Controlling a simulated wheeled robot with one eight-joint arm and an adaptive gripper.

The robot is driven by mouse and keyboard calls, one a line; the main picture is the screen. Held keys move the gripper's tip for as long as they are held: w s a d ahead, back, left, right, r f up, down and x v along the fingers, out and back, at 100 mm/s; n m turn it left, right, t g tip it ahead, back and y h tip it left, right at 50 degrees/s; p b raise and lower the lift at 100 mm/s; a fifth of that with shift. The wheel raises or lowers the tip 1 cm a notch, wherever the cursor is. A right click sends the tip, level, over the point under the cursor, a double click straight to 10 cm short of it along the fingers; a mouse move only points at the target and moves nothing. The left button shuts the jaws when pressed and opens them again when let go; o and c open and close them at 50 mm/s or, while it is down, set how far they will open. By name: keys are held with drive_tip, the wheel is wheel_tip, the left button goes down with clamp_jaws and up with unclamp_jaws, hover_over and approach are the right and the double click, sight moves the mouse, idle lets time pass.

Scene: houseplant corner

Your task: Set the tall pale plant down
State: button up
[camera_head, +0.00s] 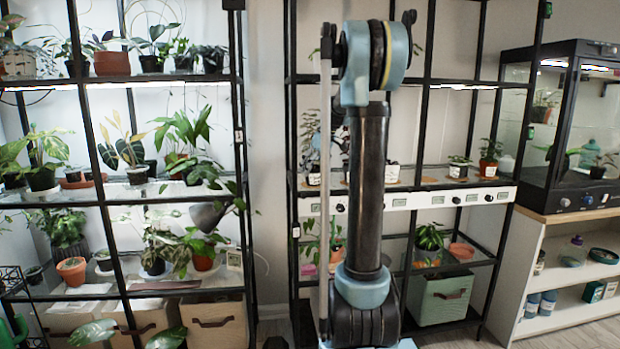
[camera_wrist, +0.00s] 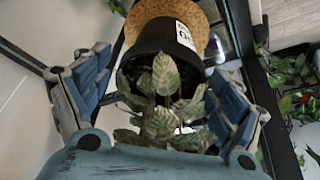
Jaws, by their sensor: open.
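In the wrist view a plant with pale, dark-striped leaves (camera_wrist: 163,78) grows in a black pot (camera_wrist: 152,36) with a white label. The pot's base is against a round cork mat (camera_wrist: 208,14), and it appears to stand on it. My gripper (camera_wrist: 165,85) is open. Its blue finger pads are to the left and right of the plant, with gaps visible between the pads and the pot.
The right rack's shelf holds a small labelled pot (camera_head: 314,175) left of my arm and another labelled pot (camera_head: 392,172) right of it. Black rack posts stand close by. A glass terrarium (camera_head: 572,125) is at the right.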

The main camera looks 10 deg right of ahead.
drive_tip(key=shift+v, duration=1.85)
drive_tip(key=shift+s, duration=0.2)
drive_tip(key=s+a+f+m+h, duration=0.15)
drive_tip(key=s+f, duration=0.25)
drive_tip(key=s, duration=0.8)
drive_tip(key=s+a+f+m, duration=0.1)
drive_tip(key=s+f+m, duration=0.3)
drive_tip(key=s, duration=0.9)
drive_tip(key=s+d+f+m+g+h, duration=0.1)
drive_tip(key=s+f+m, duration=0.2)
drive_tip(key=s+f, duration=1.3)
drive_tip(key=shift+s+f+h, duration=0.35)
drive_tip(key=shift+s, duration=0.7)
drive_tip(key=shift+d, duration=0.1)
